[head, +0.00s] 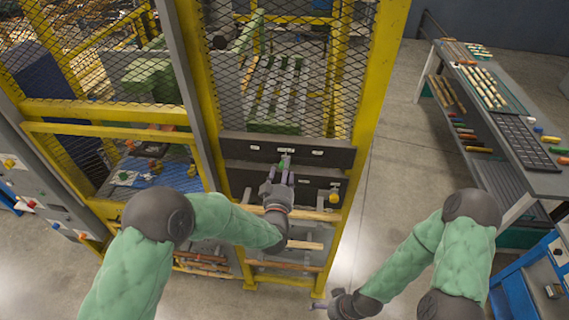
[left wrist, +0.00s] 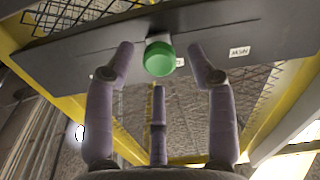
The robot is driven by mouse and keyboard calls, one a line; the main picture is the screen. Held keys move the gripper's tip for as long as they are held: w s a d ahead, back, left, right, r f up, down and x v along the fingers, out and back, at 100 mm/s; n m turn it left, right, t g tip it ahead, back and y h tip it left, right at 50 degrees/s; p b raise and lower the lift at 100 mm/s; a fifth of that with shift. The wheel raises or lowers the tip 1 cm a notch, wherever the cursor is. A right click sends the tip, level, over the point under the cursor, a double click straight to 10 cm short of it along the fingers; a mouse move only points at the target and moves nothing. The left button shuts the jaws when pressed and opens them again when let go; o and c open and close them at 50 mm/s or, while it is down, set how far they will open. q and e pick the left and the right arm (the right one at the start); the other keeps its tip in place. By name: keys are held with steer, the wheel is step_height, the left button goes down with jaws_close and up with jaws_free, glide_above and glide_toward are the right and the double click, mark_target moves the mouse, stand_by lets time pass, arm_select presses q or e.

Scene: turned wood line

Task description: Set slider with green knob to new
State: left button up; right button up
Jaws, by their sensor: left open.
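The slider's green knob (head: 284,165) sits on a dark panel (head: 240,145) on the yellow-framed mesh cage. In the left wrist view the round green knob (left wrist: 159,59) is on a pale stem against the panel (left wrist: 100,48). My left gripper (head: 284,178) is open in front of it. In the wrist view its fingertips (left wrist: 163,70) stand on either side of the knob with gaps. A white label (left wrist: 239,52), upside down and seeming to read NEW, lies right of the knob there. Another label is mostly hidden behind the left finger. My right gripper (head: 330,306) hangs low, away from the panel.
A yellow knob (head: 334,198) is on the panel's lower right. Wooden rods (head: 290,245) lie in the rack below. A grey bench (head: 525,165) with turned pieces stands at right. Bare floor (head: 385,150) lies between cage and bench.

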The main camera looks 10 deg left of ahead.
arm_select(q)
steer(key=shift+w, duration=1.55)
jaws_close()
